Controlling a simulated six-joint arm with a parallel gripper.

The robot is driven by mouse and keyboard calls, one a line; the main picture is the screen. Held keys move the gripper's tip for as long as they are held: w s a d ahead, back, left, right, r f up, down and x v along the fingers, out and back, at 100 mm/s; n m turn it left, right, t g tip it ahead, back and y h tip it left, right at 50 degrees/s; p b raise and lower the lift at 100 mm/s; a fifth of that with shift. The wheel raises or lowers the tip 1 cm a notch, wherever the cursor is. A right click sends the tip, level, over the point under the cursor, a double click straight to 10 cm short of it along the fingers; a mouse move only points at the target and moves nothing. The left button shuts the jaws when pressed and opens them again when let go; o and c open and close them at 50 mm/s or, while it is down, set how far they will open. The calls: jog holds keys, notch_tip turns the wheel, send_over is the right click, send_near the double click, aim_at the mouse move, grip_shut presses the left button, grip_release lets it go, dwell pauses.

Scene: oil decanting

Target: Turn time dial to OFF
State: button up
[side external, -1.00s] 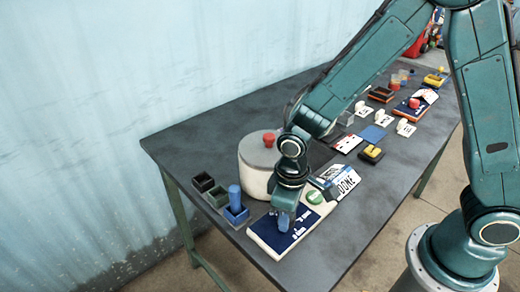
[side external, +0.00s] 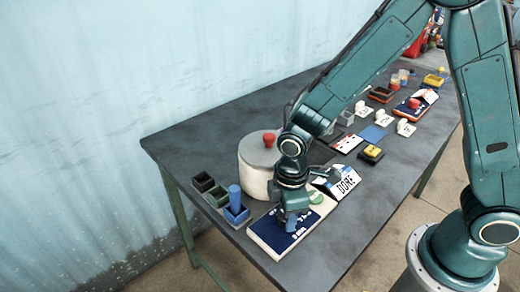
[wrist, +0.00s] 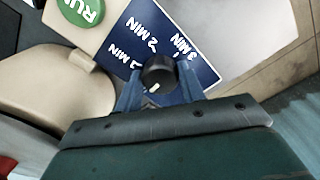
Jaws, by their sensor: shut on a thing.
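The time dial (wrist: 158,72) is a round black knob with a white pointer mark, on a navy panel (wrist: 205,72) labelled 1 MIN, 2 MIN and 3 MIN. The mark points down and slightly left in the wrist view, away from the 2 MIN label. No OFF label shows. My gripper (wrist: 160,88) has its blue fingers on both sides of the knob, shut on it. In the side view my gripper (side external: 295,219) is down at the panel (side external: 264,238), and the knob is hidden there.
A green RUN button (wrist: 84,10) is beside the panel. A pale round pot with a red-knobbed lid (side external: 262,158) stands close behind my gripper. A DONE sign (side external: 343,182) is to the right. A blue holder with a blue cylinder (side external: 235,199) is to the left.

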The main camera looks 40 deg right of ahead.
jog(key=o, duration=1)
jog(key=shift+r, duration=0.1)
notch_tip(320, 180, up, 14)
jog(key=shift+f, duration=0.15)
dwell(0.3)
